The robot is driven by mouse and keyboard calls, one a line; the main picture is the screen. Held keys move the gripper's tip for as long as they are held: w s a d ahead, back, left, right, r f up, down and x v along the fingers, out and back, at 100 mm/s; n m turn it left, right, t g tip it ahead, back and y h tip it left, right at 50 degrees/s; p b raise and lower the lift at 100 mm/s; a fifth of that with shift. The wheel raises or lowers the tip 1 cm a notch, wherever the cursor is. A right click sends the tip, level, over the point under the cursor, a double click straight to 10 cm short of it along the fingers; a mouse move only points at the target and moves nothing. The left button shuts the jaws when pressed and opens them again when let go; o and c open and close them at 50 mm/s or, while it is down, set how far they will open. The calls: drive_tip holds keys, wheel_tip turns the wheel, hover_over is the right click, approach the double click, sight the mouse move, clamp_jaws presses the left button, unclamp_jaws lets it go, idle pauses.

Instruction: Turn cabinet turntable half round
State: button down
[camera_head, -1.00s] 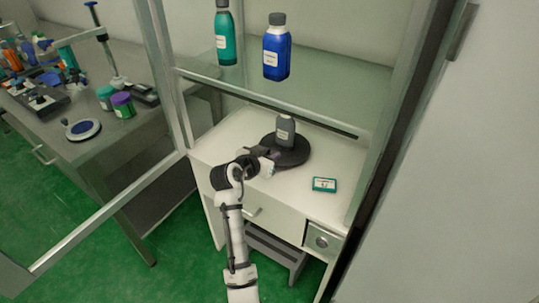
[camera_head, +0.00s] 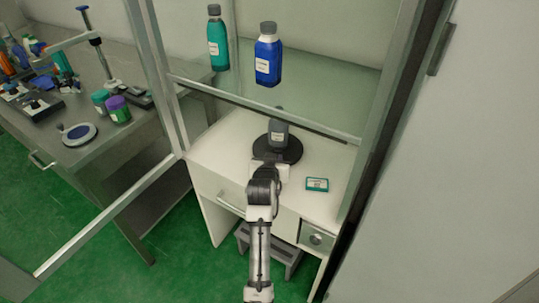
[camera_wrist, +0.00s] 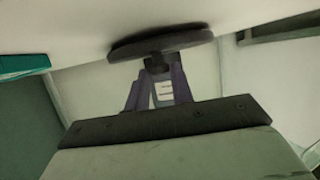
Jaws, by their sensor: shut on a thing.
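The dark round turntable (camera_head: 293,151) sits on the white cabinet's worktop with a grey bottle (camera_head: 278,135) standing upright on it. My gripper (camera_head: 270,164) is at the front edge of the turntable in the head view. My wrist hides part of that edge there. In the wrist view the dark disc (camera_wrist: 165,45) lies just beyond my gripper (camera_wrist: 158,75). Its fingers are shut on a small dark knob (camera_wrist: 157,63) at the rim of the disc.
A teal box (camera_head: 317,184) lies on the worktop to the right. A glass shelf above holds a teal bottle (camera_head: 217,45) and a blue bottle (camera_head: 268,60). The open glass door's frame (camera_head: 110,213) stands at left. A bench (camera_head: 75,160) with lab items is farther left.

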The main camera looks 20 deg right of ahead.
sight(291, 158)
drive_tip(key=shift+s+d+n+t+y+p, duration=0.2)
drive_tip(key=shift+s+d+n+t+y, duration=0.1)
drive_tip(key=shift+d+n+y, duration=0.4)
drive_tip(key=shift+s+d+n+t+y+p, duration=0.25)
drive_tip(key=shift+d+n+y, duration=0.25)
drive_tip(key=shift+n+y, duration=0.25)
drive_tip(key=shift+s+d+f+n+t+y+b, duration=0.1)
drive_tip(key=shift+d+n+t+y+b, duration=0.1)
drive_tip(key=shift+d+n+y+b, duration=0.3)
drive_tip(key=shift+s+d+f+n+t+y+b, duration=0.1)
drive_tip(key=shift+d+n+t+y, duration=0.1)
drive_tip(key=shift+n+y, duration=0.4)
drive_tip(key=shift+d+r+n+y+b, duration=0.1)
drive_tip(key=shift+d+n+y+b, duration=0.5)
drive_tip(key=shift+y, duration=0.35)
drive_tip(key=shift+d, duration=0.15)
drive_tip(key=c, duration=1.3)
unclamp_jaws()
drive_tip(key=shift+o, duration=0.2)
drive_tip(key=shift+w+r, duration=0.1)
